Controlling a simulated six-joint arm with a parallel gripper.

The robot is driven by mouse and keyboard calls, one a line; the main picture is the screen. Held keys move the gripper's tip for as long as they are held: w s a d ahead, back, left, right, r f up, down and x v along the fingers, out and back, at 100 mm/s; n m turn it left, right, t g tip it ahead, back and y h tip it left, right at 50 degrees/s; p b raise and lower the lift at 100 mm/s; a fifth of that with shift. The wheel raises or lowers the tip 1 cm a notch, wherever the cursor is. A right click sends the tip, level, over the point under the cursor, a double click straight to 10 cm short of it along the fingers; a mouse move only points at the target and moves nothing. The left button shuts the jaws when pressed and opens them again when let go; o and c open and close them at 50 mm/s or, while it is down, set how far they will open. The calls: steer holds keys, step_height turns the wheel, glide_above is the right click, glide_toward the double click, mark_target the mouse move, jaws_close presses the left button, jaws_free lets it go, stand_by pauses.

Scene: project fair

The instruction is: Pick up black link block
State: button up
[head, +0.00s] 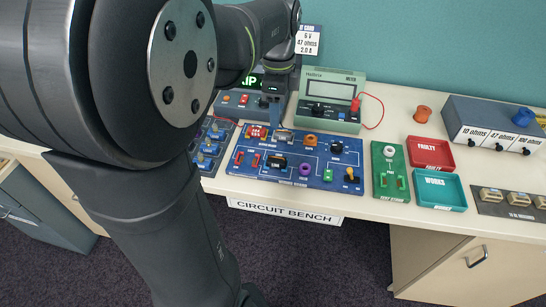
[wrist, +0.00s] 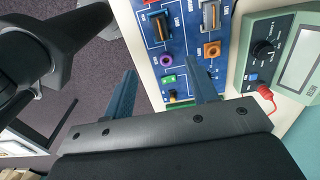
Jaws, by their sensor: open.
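A black block with an orange part (head: 278,161) sits on the blue circuit board (head: 240,165), left of the purple ring. It also shows in the wrist view (wrist: 158,28) at the top, beyond my fingertips. It is the piece that best fits the black link block, but its name cannot be read. My gripper (wrist: 162,66) is open and empty, its blue-grey fingers apart above the board. In the head view my gripper (head: 271,105) shows small over the far edge of the board, partly hidden by my arm.
The green meter (head: 345,90) with a red lead stands behind the board. Red (head: 445,166) and teal trays (head: 453,204) lie right. A small board with blue pieces (head: 208,148) lies left.

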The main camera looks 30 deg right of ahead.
mark_target(276, 157)
step_height(276, 157, down, 18)
steer(key=shift+r, duration=0.25)
steer(key=shift+w, duration=0.1)
steer(key=c, duration=1.1)
steer(key=shift+r, duration=0.1)
steer(key=shift+d+r, duration=0.1)
steer(key=shift+r, duration=0.35)
step_height(276, 157, up, 3)
steer(key=shift+f, duration=0.15)
steer(key=shift+s+d+r, duration=0.4)
steer(key=shift+s+r, duration=1.3)
steer(key=shift+s, duration=0.2)
steer(key=shift+s+d+r, duration=0.45)
steer(key=shift+s+r, duration=1.3)
steer(key=shift+s, duration=0.15)
steer(key=shift+s+d+r, duration=0.4)
steer(key=shift+s+r, duration=1.3)
steer(key=shift+s, duration=0.2)
